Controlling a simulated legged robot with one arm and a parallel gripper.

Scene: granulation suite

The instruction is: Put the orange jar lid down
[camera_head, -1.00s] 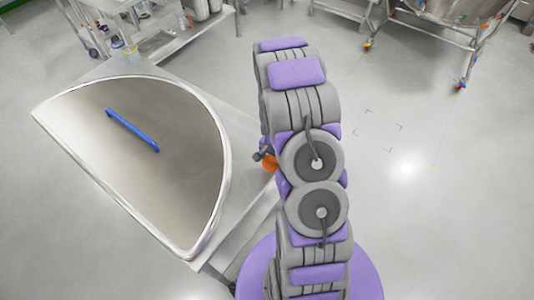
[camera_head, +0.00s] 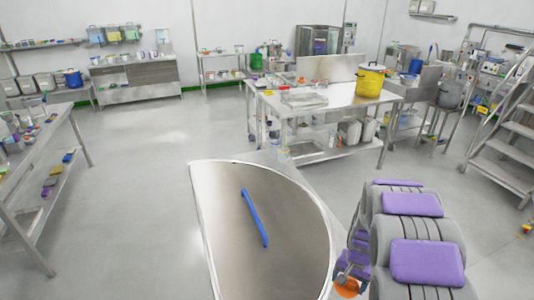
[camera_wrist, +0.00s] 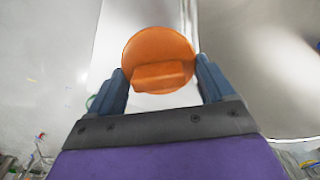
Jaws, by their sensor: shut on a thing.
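The orange jar lid (camera_wrist: 158,50) is a round disc with a raised bar across it. My gripper (camera_wrist: 160,80) is shut on it, with one blue-grey finger on each side in the wrist view. In the head view the lid (camera_head: 347,288) shows low in the picture, beside my purple and grey arm and just right of the half-round steel vessel. My fingers are mostly hidden there. I cannot tell how high the lid is above any surface.
The half-round steel vessel (camera_head: 205,215) has a raised rim and a blue bar (camera_head: 254,218) in it. Beyond it stands a steel table (camera_head: 335,97) with a yellow bucket (camera_head: 370,80). A bench (camera_head: 45,140) is at left, stairs (camera_head: 505,150) at right. Open floor lies between.

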